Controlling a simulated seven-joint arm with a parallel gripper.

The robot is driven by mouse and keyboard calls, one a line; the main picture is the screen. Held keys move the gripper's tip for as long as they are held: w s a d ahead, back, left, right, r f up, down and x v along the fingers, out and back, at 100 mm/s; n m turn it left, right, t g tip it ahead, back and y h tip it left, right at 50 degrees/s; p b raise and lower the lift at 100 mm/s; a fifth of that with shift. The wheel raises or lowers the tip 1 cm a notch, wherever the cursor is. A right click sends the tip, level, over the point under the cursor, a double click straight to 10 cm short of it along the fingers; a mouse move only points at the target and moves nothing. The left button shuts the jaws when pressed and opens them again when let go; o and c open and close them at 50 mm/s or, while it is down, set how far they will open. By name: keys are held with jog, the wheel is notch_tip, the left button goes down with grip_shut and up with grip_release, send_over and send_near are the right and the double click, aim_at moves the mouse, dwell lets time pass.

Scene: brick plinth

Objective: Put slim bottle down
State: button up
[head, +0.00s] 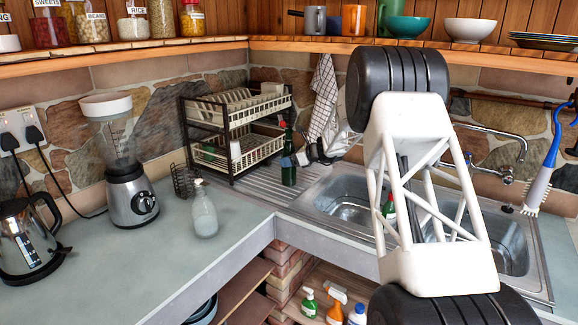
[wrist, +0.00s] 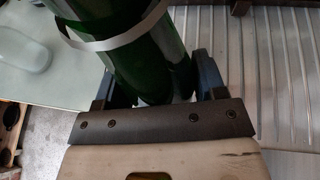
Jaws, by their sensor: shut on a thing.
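The slim bottle (head: 289,168) is dark green with a red top. My white arm link hides part of the sink.
The draining board (head: 262,190) is ridged. A two-tier dish rack (head: 232,146) stands close behind the bottle. A clear soap dispenser (head: 205,215) stands on the counter to the left, near a blender (head: 131,195). The sink (head: 340,200) is to the right. Counter (head: 150,265) in front is clear.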

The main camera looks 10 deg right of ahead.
jog(key=shift+f, duration=1.25)
jog(key=shift+f, duration=0.1)
jog(key=o, duration=1.2)
jog(key=shift+f, duration=0.1)
jog(key=shift+o, duration=0.2)
jog(key=shift+r, duration=0.2)
jog(key=v, duration=1.2)
jog(key=shift+s, duration=0.1)
